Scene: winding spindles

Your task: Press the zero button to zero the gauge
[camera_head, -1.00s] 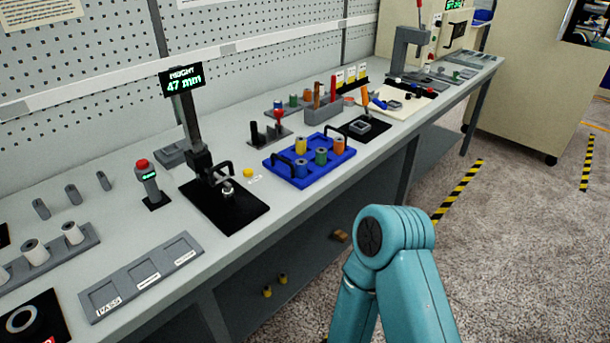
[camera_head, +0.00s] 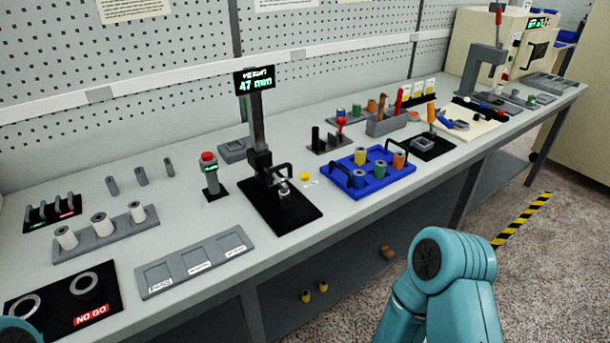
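The height gauge (camera_head: 257,130) stands on a black base plate (camera_head: 301,219) on the bench, with a display (camera_head: 254,80) reading 47 mm. A small yellow button (camera_head: 305,176) sits on the bench just right of the gauge, with a small white label beside it that is too small to read. A small metal part (camera_head: 285,193) is on the gauge base, under or close to the gauge's tip. Neither of my grippers is in view. A teal link of my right arm shows at lower right, and a bit of teal shows at the lower left corner.
A red-topped post (camera_head: 209,160) stands left of the gauge. A blue tray (camera_head: 379,187) with colored spools is to its right. A three-pocket grey tray (camera_head: 153,286) and a NO GO plate (camera_head: 48,310) lie at front left. The bench front edge is clear near the gauge.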

